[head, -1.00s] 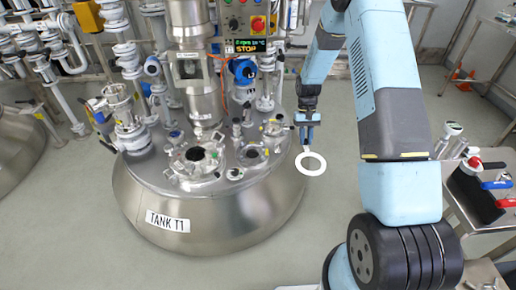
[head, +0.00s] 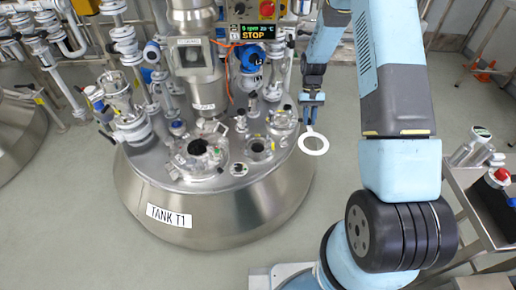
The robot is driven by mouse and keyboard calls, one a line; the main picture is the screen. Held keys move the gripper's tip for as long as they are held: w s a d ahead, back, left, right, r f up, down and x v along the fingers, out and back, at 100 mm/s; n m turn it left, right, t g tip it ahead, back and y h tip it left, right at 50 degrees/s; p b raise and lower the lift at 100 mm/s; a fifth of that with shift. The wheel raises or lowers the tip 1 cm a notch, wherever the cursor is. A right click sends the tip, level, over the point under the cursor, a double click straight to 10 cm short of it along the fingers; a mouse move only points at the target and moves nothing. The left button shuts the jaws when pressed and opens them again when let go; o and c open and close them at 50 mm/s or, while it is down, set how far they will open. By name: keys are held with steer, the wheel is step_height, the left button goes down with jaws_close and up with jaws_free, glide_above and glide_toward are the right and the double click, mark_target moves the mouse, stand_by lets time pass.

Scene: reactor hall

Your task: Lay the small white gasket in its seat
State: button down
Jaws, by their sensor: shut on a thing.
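The white gasket (head: 313,144) is a flat ring with a small tab. My gripper (head: 310,123) is shut on it at the tab. The ring hangs out just past the right edge of the steel tank T1 (head: 170,216), apart from the fittings on its lid. On the lid are several round ports: a large one with a dark opening (head: 198,147), a smaller one (head: 259,148) to its right, and another (head: 283,119) near the right rim. I cannot tell which of these is the gasket's seat.
A steel column (head: 198,75) and a blue instrument (head: 248,80) rise from the tank lid. A control box with a lit display (head: 256,32) stands behind.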

steer(key=shift+d, duration=0.2)
